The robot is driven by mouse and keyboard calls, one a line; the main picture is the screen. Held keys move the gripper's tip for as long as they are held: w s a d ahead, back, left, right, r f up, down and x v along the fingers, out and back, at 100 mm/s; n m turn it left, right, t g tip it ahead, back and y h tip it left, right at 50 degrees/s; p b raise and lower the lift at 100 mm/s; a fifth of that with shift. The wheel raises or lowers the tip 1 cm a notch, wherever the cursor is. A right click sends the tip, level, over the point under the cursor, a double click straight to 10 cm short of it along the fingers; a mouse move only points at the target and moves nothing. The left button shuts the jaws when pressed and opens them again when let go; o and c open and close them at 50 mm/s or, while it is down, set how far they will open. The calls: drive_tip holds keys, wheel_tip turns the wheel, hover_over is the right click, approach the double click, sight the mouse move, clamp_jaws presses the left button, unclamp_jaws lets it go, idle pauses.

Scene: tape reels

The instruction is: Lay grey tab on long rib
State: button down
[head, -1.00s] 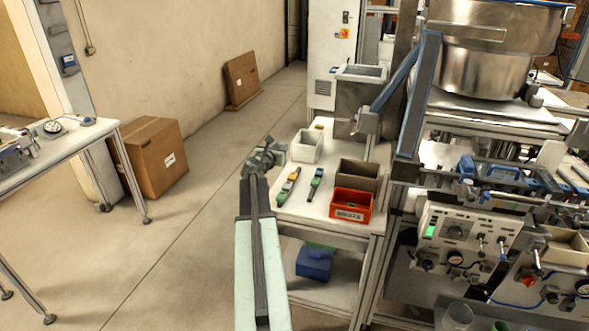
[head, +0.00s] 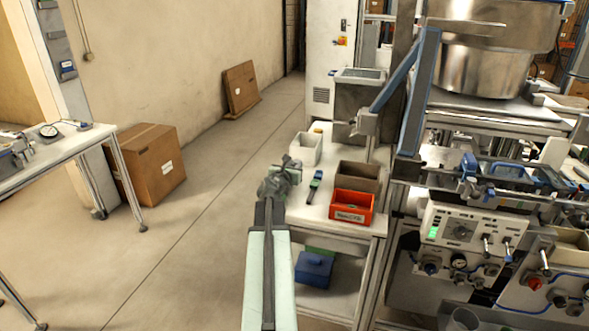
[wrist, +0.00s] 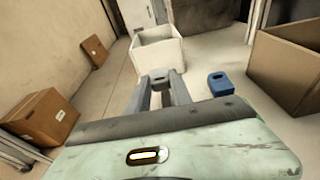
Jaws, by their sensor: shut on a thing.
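My gripper (head: 291,165) is over the left edge of the white table. In the wrist view its fingers (wrist: 162,78) are shut on a small grey piece, which looks like the grey tab (wrist: 161,73); its outline blends with the fingers. The long rib with its coloured tabs is hidden behind my gripper and wrist in the head view, and I cannot make it out in the wrist view. A shorter dark rib (head: 313,190) with a blue and green end lies to the right; its blue end (wrist: 219,84) shows in the wrist view, apart from the fingers.
A white bin (head: 306,149) stands just beyond my gripper. A brown bin (head: 360,173) and a red bin (head: 352,207) stand at the table's right. Bare white table top (head: 310,212) shows at the front. A machine with a blue post (head: 424,95) rises at the right.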

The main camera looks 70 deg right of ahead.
drive_tip(key=shift+f+b, duration=0.5)
drive_tip(key=shift+b, duration=0.05)
drive_tip(key=shift+a+f, duration=0.1)
drive_tip(key=c, duration=1.1)
unclamp_jaws()
drive_tip(key=shift+c, duration=0.2)
drive_tip(key=shift+r, duration=0.2)
